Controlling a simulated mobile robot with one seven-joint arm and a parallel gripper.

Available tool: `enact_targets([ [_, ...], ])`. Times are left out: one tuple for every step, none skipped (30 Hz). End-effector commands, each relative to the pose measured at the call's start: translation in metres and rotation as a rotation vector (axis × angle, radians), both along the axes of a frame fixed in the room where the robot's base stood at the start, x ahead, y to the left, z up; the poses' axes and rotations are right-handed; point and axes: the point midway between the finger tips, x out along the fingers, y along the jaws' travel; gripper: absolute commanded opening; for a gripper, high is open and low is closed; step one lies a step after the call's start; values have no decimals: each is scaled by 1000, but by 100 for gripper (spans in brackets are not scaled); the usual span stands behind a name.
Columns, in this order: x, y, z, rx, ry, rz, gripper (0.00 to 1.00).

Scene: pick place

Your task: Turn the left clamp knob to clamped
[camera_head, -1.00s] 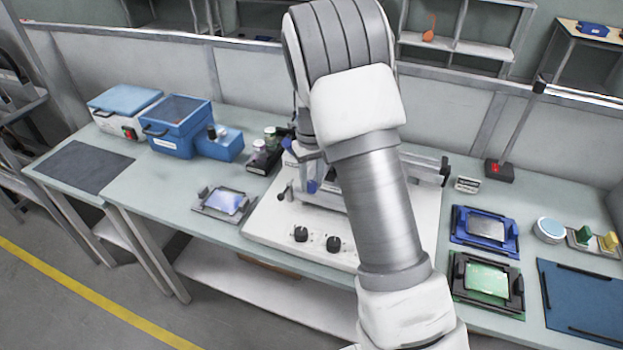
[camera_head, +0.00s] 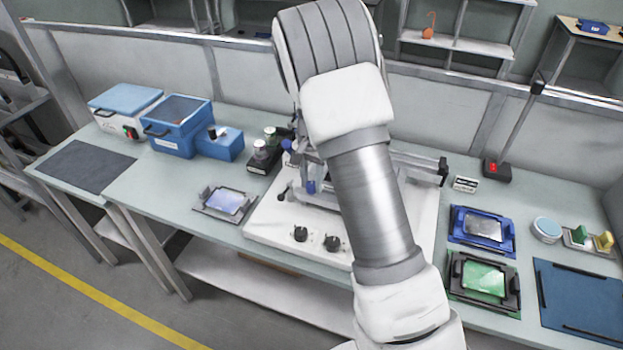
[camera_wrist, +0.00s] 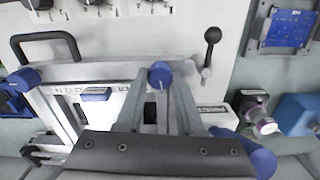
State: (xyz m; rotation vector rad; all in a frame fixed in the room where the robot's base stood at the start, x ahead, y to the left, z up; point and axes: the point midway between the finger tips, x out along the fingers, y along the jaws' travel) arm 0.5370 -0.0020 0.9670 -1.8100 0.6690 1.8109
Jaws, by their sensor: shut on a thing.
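The clamp fixture (camera_head: 262,222) is a pale plate with a metal frame on the bench. In the wrist view, my gripper (camera_wrist: 160,84) has its two fingers on either side of a round blue clamp knob (camera_wrist: 160,72) and is shut on it. The knob sits at a corner of the frame, near the black ball-ended lever (camera_wrist: 211,37). In the head view the same blue knob (camera_head: 311,186) shows just left of my arm, which hides most of the gripper and frame. I cannot read the knob's marking.
Two black dials (camera_head: 301,233) are on the fixture's front. A tray with a pale-blue screen (camera_head: 226,202) lies left, with blue boxes (camera_head: 176,128) behind. Blue (camera_head: 483,229) and green (camera_head: 485,279) trays lie right. A black handle (camera_wrist: 45,38) rises from the fixture.

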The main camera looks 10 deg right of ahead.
Motion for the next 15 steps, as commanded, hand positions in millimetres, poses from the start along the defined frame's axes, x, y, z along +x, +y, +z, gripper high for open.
enact_targets([
  [1,0,2,0,-4,-27,0],
  [1,0,2,0,-4,-42,0],
  [1,0,2,0,-4,-62,0],
  [1,0,2,0,-4,-74,0],
  [1,0,2,0,-4,-87,0],
  [1,0,2,0,-4,-102,0],
  [1,0,2,0,-4,-111,0],
  [1,0,2,0,-4,-120,0],
  [1,0,2,0,-4,-130,0],
  [1,0,2,0,-4,-136,0],
  [1,0,1,0,-4,-142,0],
  [1,0,1,0,-4,-148,0],
  [1,0,1,0,-4,-152,0],
  [1,0,1,0,-4,-155,0],
  [1,0,1,0,-4,-157,0],
])
